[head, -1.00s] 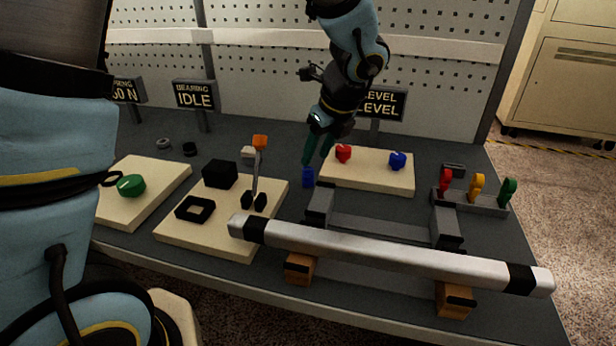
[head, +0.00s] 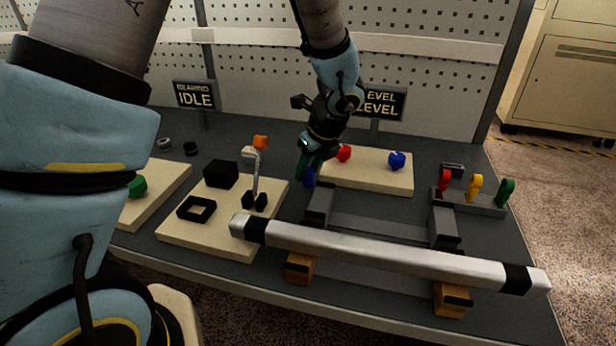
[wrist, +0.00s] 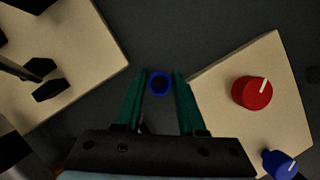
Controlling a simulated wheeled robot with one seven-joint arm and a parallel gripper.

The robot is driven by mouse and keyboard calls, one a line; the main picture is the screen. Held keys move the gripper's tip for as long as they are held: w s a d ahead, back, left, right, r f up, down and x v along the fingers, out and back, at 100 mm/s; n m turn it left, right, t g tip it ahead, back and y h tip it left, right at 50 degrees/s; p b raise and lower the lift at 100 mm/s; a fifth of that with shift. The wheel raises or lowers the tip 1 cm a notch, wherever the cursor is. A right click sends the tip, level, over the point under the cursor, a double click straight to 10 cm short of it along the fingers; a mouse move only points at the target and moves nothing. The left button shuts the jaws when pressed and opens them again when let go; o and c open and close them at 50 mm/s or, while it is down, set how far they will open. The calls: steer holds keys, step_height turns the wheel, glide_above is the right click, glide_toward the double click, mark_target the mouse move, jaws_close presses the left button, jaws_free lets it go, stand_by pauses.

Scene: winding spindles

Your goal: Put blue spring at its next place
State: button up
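The blue spring (head: 309,178) stands on the grey bench top, just left of the cream board with the red and blue knobs. In the wrist view it shows from above as a blue ring (wrist: 160,83) with a dark centre. My gripper (head: 308,163) points down at the spring, its green fingers partly hiding it in the head view. In the wrist view the gripper (wrist: 163,76) has its fingers apart, one on each side of the spring. Any gap between fingers and spring is very narrow.
The cream board (head: 370,181) carries a red knob (head: 344,153) and a blue knob (head: 397,160). A long silver bar (head: 390,257) rests on supports in front. A board with black blocks (head: 221,174) stands left. A rack (head: 470,205) with coloured pieces is at right.

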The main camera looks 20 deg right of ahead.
jaws_close()
steer(key=shift+r, duration=0.1)
